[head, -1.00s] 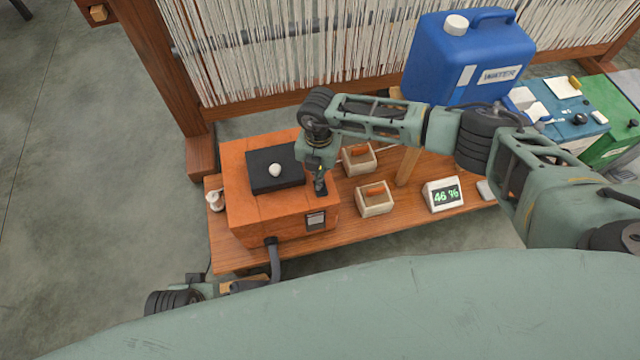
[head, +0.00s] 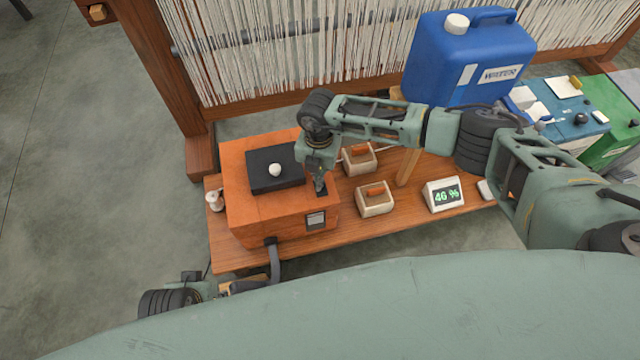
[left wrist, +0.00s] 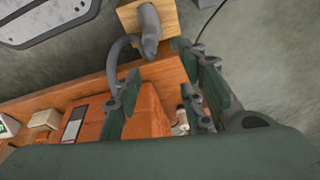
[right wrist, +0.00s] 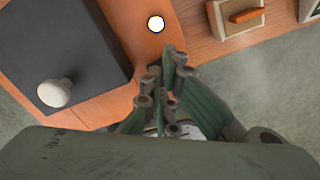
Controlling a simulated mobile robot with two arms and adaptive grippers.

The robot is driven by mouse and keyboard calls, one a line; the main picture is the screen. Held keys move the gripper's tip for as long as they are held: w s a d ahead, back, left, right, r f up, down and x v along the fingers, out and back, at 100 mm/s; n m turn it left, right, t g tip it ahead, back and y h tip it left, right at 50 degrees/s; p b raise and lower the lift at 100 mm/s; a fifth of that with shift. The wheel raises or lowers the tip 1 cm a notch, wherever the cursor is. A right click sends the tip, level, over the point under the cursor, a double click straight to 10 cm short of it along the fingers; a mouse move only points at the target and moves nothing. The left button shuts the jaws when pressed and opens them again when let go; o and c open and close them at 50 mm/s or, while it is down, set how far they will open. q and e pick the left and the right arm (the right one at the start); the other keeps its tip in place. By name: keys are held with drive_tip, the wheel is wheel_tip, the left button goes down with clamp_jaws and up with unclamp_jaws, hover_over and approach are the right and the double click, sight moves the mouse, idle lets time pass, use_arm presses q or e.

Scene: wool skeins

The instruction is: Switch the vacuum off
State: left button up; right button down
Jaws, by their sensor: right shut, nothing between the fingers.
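An orange box (head: 245,205) with a grey hose (head: 275,262) at its front stands on the wooden bench; I take it for the vacuum. A small black plate (head: 322,193), perhaps a switch, is on its top right. My right gripper (head: 319,184) points down there, shut and empty; whether it touches the plate is unclear. In the right wrist view its closed fingertips (right wrist: 166,62) are near a bright white round light (right wrist: 156,24) on the orange top. My left gripper (left wrist: 165,90) is open and empty near the hose (left wrist: 118,60); my body partly hides it in the head view.
A black lid (head: 262,180) with a white knob (head: 275,170) lies on the box. A blue water can (head: 465,60) and a loom (head: 250,60) are behind.

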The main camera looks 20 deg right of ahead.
use_arm(q)
drive_tip(key=shift+r, duration=0.15)
drive_tip(key=shift+r, duration=0.2)
use_arm(e)
drive_tip(key=shift+f, duration=0.1)
use_arm(q)
drive_tip(key=shift+r, duration=0.15)
use_arm(e)
drive_tip(key=shift+f, duration=0.1)
use_arm(q)
drive_tip(key=shift+w+r, duration=0.1)
drive_tip(key=shift+r, duration=0.1)
use_arm(e)
drive_tip(key=shift+f, duration=0.1)
use_arm(q)
drive_tip(key=shift+r, duration=0.2)
use_arm(e)
drive_tip(key=shift+f, duration=0.1)
use_arm(q)
drive_tip(key=shift+r+b, duration=0.15)
drive_tip(key=shift+b, duration=0.15)
